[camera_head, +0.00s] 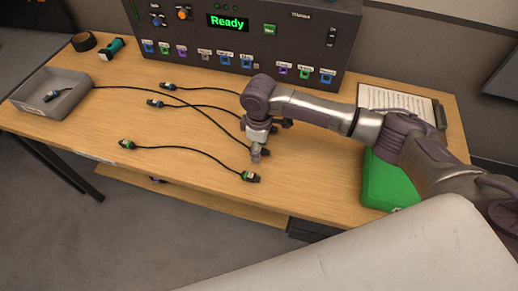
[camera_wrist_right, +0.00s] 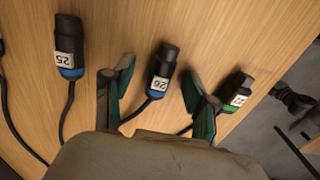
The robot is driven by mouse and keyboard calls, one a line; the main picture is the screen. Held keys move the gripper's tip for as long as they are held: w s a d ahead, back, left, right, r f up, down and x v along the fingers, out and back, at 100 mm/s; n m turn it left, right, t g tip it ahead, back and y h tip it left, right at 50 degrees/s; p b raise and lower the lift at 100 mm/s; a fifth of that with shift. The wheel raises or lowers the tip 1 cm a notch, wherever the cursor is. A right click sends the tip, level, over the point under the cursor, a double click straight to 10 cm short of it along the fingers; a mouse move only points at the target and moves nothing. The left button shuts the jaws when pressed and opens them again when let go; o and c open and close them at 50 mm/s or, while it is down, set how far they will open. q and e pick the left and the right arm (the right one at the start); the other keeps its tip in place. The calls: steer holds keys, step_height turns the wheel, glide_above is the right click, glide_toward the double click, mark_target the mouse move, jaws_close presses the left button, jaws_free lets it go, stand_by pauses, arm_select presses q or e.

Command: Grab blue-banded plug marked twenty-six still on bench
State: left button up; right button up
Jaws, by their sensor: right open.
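The blue-banded plug marked 26 (camera_wrist_right: 161,72) lies on the wooden bench (camera_head: 190,181), with a black body, a white label and a dark cable. In the right wrist view it sits between the two spread fingers of my right gripper (camera_wrist_right: 158,76), with gaps on both sides. My left gripper is not in view.
A blue-banded plug marked 25 (camera_wrist_right: 67,48) lies left of the fingers; a green-banded plug (camera_wrist_right: 236,91) lies close to the right finger. A grey tray (camera_head: 22,103), a control panel reading "Ready" (camera_head: 200,75) and a green case (camera_head: 385,185) surround the cables.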

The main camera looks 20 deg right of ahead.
jaws_close()
steer(key=shift+r, duration=0.1)
